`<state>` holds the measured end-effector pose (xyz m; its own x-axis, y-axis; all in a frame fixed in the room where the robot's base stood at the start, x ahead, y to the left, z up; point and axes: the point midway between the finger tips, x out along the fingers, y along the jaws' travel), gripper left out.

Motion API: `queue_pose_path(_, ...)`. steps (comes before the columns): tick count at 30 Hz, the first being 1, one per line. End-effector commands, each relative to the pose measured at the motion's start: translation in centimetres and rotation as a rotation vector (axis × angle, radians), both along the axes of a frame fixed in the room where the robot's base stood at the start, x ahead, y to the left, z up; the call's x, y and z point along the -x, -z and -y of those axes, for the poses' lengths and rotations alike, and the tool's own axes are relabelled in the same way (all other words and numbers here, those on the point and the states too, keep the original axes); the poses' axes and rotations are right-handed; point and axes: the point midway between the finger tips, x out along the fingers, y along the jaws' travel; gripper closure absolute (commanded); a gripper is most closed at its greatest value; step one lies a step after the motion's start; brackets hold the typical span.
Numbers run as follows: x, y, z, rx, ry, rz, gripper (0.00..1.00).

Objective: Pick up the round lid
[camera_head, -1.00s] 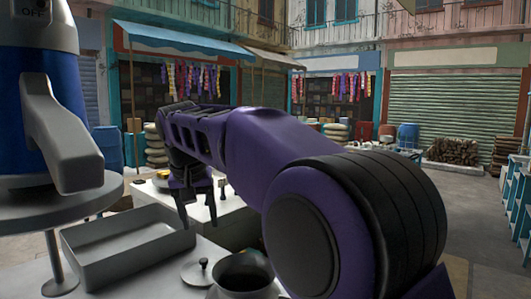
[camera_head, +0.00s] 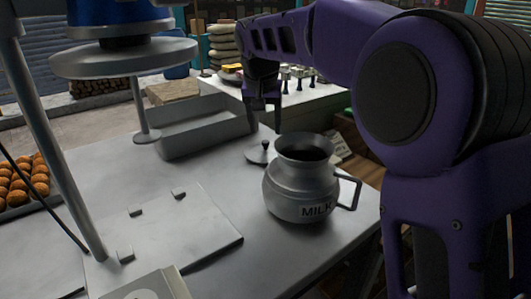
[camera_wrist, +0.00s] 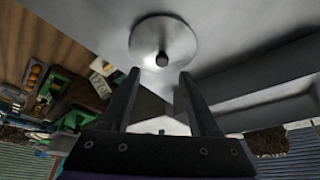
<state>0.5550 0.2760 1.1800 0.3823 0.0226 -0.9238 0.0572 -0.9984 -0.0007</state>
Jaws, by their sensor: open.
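The round lid (camera_head: 259,156) is a flat metal disc with a small dark knob, lying on the grey table behind the milk pot. In the wrist view the lid (camera_wrist: 163,40) is near the top centre, beyond my fingertips, with its knob roughly in line with the gap between them. My gripper (camera_head: 265,128) hangs just above and behind the lid, fingers apart and empty. In the wrist view my gripper (camera_wrist: 157,76) is open, with nothing between its fingers. The metal pot (camera_head: 305,185) labelled MILK stands upright and open in front of the lid.
A rectangular metal tray (camera_head: 205,132) is close to the left of the lid. A round-plated stand (camera_head: 125,57) rises farther left. A flat panel (camera_head: 165,235) lies at the front. The tabletop between panel and pot is clear.

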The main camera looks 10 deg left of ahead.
Motion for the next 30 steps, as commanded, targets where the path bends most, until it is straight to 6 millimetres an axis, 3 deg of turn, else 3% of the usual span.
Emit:
queue_pose_path(9,-1.4,4.2,-0.3,0.002,0.001,-0.002,0.39)
queue_pose_path(17,-1.7,4.6,-0.3,0.0,0.0,0.0,0.39)
queue_pose_path(27,-1.6,4.6,-0.3,0.0,0.0,0.0,0.98)
queue_pose_path(30,-1.6,4.6,-0.3,0.0,0.0,0.0,1.0)
